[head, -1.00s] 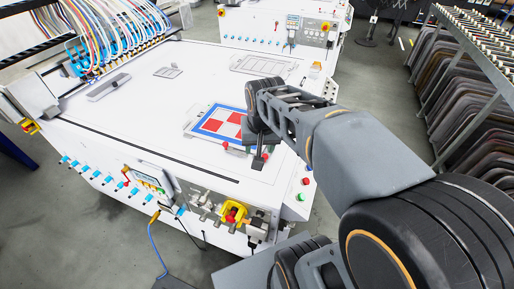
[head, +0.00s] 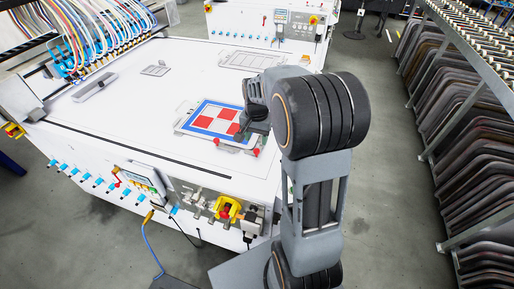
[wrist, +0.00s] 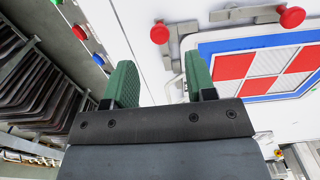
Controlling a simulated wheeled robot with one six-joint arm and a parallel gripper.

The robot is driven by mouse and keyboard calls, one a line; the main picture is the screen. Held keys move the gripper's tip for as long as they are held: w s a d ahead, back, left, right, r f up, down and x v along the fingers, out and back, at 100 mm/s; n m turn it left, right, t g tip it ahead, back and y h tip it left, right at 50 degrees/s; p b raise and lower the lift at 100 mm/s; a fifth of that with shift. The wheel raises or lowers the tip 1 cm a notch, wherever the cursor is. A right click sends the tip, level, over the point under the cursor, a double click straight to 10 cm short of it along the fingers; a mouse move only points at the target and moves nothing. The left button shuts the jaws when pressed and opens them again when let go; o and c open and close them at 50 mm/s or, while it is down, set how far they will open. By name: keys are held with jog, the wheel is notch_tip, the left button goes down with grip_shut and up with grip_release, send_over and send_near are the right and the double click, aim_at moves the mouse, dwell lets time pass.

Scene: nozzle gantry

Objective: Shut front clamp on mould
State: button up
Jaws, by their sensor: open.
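The mould (head: 203,122) is a flat plate with a blue border and red and white squares, lying on the white table. It also shows at the right of the wrist view (wrist: 238,68). In the head view, red knobs (head: 216,141) show at the mould's front edge. My gripper (wrist: 158,62) is open and empty, its green fingers apart below the near knob in the picture, not visibly touching it. My arm partly hides the mould's right side.
A control panel and a yellow emergency stop (head: 228,209) are on the table's front side. Hoses (head: 95,35) fan out at the back left. A rack of dark plates (head: 470,130) stands right.

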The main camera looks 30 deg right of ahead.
aim_at(256, 150)
jog(key=shift+f, duration=2.9)
grip_shut()
